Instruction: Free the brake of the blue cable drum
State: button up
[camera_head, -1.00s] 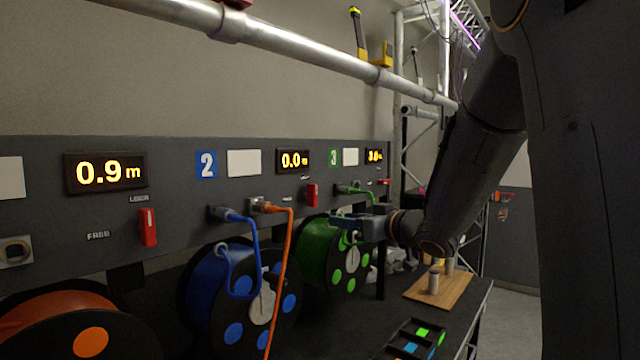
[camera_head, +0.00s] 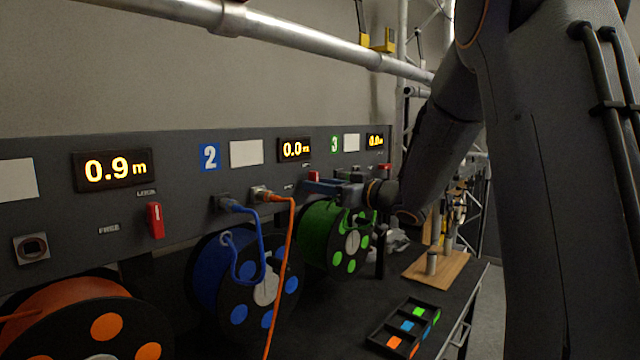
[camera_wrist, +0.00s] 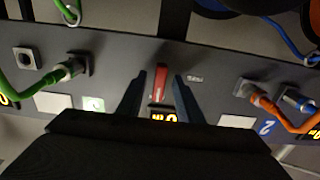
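The blue cable drum (camera_head: 208,275) sits under the panel, below the blue 2 plate (camera_head: 209,156) and the 0.0 m display (camera_head: 294,149). Its red brake lever (camera_wrist: 161,82) stands upright on the panel by that display. A small label (camera_wrist: 195,78), too small to read surely, is beside it. My gripper (camera_wrist: 160,76) is open, one finger on each side of the lever, with gaps showing. Contact and depth cannot be told. In the head view my gripper (camera_head: 314,186) is at the panel and partly covers the lever.
Blue plug (camera_head: 228,204) and orange plug (camera_head: 262,194) sit left of my gripper, their cables hanging before the blue drum. The green drum (camera_head: 322,226) is below my gripper. A green plug (camera_wrist: 68,70) is on its other side. A sorting tray (camera_head: 376,338) lies on the bench.

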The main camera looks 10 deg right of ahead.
grip_shut()
jog(key=shift+n+b, duration=0.3)
jog(key=shift+b, duration=0.05)
jog(key=n+b, duration=1.6)
jog(key=n, duration=0.1)
jog(key=shift+f+b, duration=0.2)
jog(key=shift+b, duration=0.15)
jog(key=shift+r+n, duration=0.1)
jog(key=shift+n, duration=0.2)
